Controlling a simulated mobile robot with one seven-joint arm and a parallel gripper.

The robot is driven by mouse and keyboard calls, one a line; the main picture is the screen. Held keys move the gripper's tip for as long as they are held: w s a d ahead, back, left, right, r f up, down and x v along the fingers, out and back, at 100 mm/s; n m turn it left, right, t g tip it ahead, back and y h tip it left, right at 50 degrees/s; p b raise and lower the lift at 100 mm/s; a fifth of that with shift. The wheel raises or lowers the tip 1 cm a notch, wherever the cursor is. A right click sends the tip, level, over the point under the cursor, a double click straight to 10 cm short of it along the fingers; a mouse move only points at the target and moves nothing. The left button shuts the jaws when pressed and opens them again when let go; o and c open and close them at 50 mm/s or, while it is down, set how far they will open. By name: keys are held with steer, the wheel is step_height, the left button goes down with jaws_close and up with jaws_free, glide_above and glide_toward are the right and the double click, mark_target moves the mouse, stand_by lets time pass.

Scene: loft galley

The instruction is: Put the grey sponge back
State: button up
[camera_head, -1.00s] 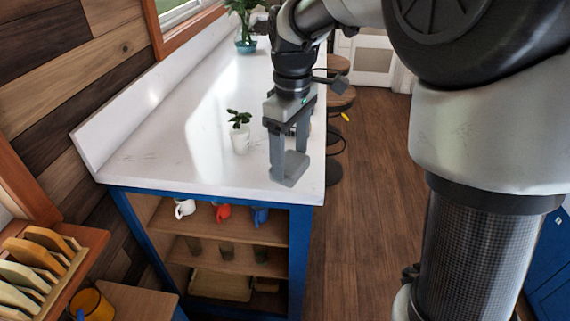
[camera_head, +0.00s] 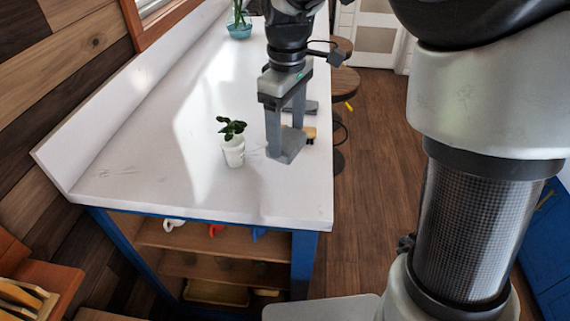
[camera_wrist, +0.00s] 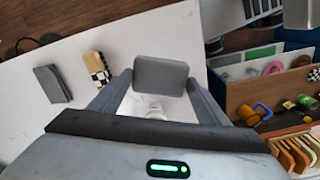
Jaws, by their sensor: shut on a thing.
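My gripper (camera_head: 286,138) is shut on a grey sponge (camera_head: 287,148), a flat rectangular block, over the white counter (camera_head: 220,188). In the wrist view the sponge (camera_wrist: 160,75) sits between the two fingers (camera_wrist: 159,84). Whether it touches the counter cannot be told. A second, darker grey block (camera_wrist: 52,85) lies on the counter in the wrist view. Beside it lies a checkered black and tan item (camera_wrist: 97,68). In the head view a tan item (camera_head: 310,133) shows just right of the sponge.
A white potted plant (camera_head: 233,150) stands on the counter left of my gripper. A blue vase (camera_head: 239,31) stands farther back. Mugs hang under the counter over open shelves (camera_head: 215,265). Round stools (camera_head: 343,82) stand along the right side. The counter's front left is clear.

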mark_target(287, 140)
steer(key=f, duration=0.4)
steer(key=shift+s+f, duration=0.25)
steer(key=shift+f, duration=2.5)
steer(key=o, duration=0.9)
steer(key=shift+r, duration=0.15)
step_height(287, 140, up, 12)
steer(key=shift+f, duration=0.15)
steer(key=s+d+r+m+t, duration=0.1)
steer(key=s+d+m+t, duration=0.1)
steer(key=s, duration=0.4)
steer(key=s+d+r+m+t, duration=0.1)
steer(key=s+d+m, duration=0.3)
steer(key=s+m, duration=0.1)
steer(key=s+d+r+m+t, duration=0.1)
steer(key=s+d+m+t, duration=0.1)
steer(key=s, duration=0.5)
steer(key=shift+d+r+m+t, duration=0.15)
steer(key=shift+d+m+t, duration=0.3)
steer(key=shift+m, duration=0.65)
